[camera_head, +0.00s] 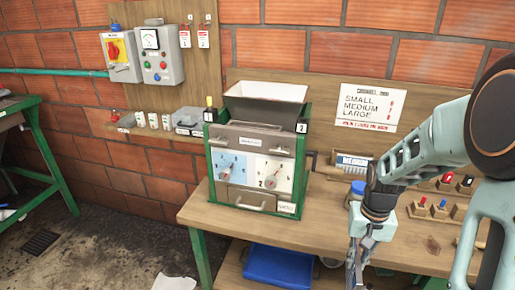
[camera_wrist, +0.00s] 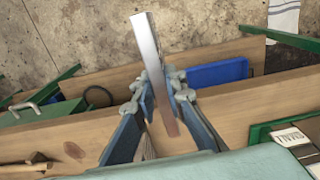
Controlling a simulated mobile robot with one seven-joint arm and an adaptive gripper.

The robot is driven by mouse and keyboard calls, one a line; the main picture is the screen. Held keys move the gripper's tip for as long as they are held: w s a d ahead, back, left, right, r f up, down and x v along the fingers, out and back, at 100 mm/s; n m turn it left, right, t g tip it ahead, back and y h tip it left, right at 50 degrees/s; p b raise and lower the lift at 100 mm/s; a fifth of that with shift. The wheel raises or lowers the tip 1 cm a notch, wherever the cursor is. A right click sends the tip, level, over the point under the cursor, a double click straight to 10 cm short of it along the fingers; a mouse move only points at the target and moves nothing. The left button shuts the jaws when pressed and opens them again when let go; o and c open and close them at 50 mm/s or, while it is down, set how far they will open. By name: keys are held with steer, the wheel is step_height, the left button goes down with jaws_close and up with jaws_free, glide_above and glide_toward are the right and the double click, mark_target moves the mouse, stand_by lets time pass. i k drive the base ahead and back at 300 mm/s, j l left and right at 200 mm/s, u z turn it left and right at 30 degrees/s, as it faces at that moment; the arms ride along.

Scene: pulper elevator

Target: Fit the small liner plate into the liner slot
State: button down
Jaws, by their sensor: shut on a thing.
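My gripper (camera_wrist: 158,95) is shut on a narrow, flat metal plate, the small liner plate (camera_wrist: 148,45). The plate's pale face points away from the wrist in the wrist view, and its lower end shows between the fingers. In the head view my gripper (camera_head: 358,262) hangs at the bottom edge, right of the green pulper (camera_head: 297,190) and apart from it. The plate cannot be made out clearly there. The pulper stands on the wooden bench, with a grey hopper on top, two dials and handles in front. I cannot pick out the liner slot in either view.
The wooden bench (camera_head: 330,212) has bare room right of the pulper. A blue tray (camera_head: 280,266) lies on the shelf below. A blue-and-white box (camera_head: 353,163) and wooden blocks with coloured parts (camera_head: 432,209) stand on the bench.

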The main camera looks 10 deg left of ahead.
mark_target(249, 143)
steer(key=j+u, duration=0.2)
steer(key=u, duration=0.7)
